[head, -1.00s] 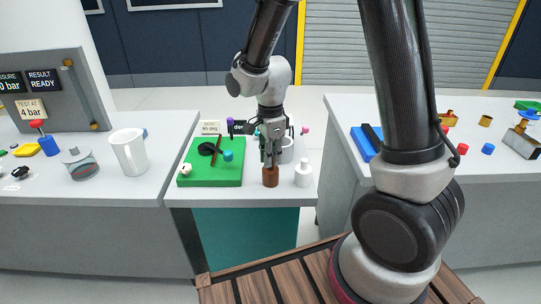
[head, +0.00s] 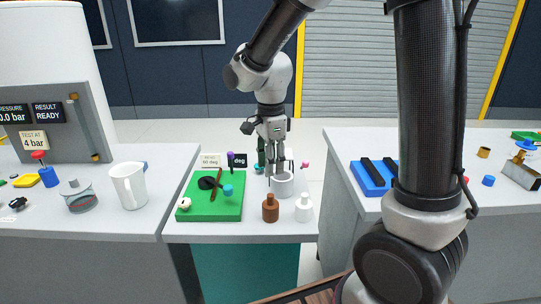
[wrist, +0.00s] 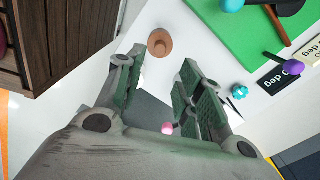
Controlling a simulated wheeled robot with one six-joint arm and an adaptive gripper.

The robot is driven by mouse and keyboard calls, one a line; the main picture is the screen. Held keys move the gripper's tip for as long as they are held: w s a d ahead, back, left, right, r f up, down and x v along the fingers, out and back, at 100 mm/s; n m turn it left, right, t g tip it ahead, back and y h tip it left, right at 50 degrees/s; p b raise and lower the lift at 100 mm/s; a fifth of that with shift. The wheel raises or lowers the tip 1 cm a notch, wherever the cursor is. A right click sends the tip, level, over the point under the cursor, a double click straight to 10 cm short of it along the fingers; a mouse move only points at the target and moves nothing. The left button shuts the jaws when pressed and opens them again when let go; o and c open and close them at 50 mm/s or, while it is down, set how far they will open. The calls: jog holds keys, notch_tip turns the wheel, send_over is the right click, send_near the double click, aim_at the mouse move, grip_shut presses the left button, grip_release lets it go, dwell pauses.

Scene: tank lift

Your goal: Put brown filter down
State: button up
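The brown filter (head: 270,208) stands upright on the front part of the middle white table (head: 240,229). It looks like a small bottle with a narrow neck. In the wrist view, the brown filter (wrist: 159,42) shows beyond the fingers, apart from them. My gripper (head: 271,168) is behind and above it, near the grey-white cup (head: 283,186). In the wrist view, my gripper (wrist: 160,80) has its fingers spread with nothing held between them.
A white bottle-like filter (head: 303,208) stands just right of the brown one. A green mat (head: 212,212) with several small items lies to the left. A white mug (head: 129,186) stands on the left table. A blue tray (head: 371,180) lies on the right table.

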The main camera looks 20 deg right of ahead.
jog(key=s+d+r+n+t, duration=0.2)
jog(key=s+d+r+n, duration=0.55)
jog(key=r, duration=0.25)
jog(key=s+d+r+n+t, duration=0.2)
jog(key=s+d+n, duration=0.5)
jog(key=s+n, duration=0.2)
jog(key=shift+s+d+n, duration=0.2)
jog(key=shift+s+n, duration=0.15)
jog(key=shift+s, duration=0.9)
